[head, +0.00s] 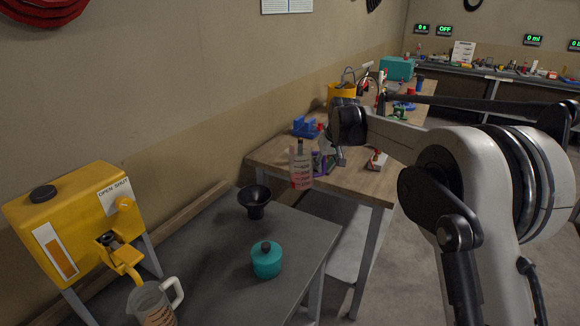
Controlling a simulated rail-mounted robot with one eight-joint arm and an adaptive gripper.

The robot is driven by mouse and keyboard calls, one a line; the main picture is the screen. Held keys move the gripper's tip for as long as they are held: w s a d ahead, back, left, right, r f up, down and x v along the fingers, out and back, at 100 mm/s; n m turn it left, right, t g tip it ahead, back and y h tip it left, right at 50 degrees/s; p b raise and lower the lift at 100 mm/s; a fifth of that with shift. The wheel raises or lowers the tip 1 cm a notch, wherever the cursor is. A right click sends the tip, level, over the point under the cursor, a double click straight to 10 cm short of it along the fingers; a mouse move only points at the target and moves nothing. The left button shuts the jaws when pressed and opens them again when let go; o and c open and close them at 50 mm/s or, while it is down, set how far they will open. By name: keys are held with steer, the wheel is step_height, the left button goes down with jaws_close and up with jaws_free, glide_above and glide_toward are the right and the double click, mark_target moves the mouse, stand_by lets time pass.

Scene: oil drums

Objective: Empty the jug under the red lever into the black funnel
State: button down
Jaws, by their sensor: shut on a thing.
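My gripper (322,154) is seen small, at the end of my arm near the front edge of the wooden bench. It is shut on a clear container with red markings (300,170), which looks upright; its fingers are hard to make out. The black funnel (255,208) stands on the grey table, below and left of the held container and apart from it. Another clear jug with red markings and a white handle (155,304) is under the yellow tank's spout (124,262), cut off by the bottom edge. I cannot make out a red lever for certain.
The yellow tank (62,225) has an "OPEN SHUT" label. A teal lidded pot (266,262) stands in front of the funnel. The wooden bench (275,152) carries a blue item (305,127) and a yellow bucket (341,93). Wall displays read "0 s", "OFF" and "0 ml".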

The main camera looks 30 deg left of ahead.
mark_target(294, 157)
steer(key=s+a+f+n, duration=0.2)
steer(key=s+a, duration=0.1)
steer(key=a, duration=0.8)
steer(key=s+a+r+n+t+h+b, duration=0.4)
steer(key=s+a+r+t+h, duration=0.2)
steer(key=t+h, duration=0.5)
steer(key=shift+s+a+r+n+t, duration=0.35)
steer(key=shift+r+t, duration=0.6)
steer(key=shift+t, duration=0.85)
stand_by(2.2)
steer(key=shift+a+r, duration=0.1)
steer(key=shift+a, duration=0.05)
stand_by(1.7)
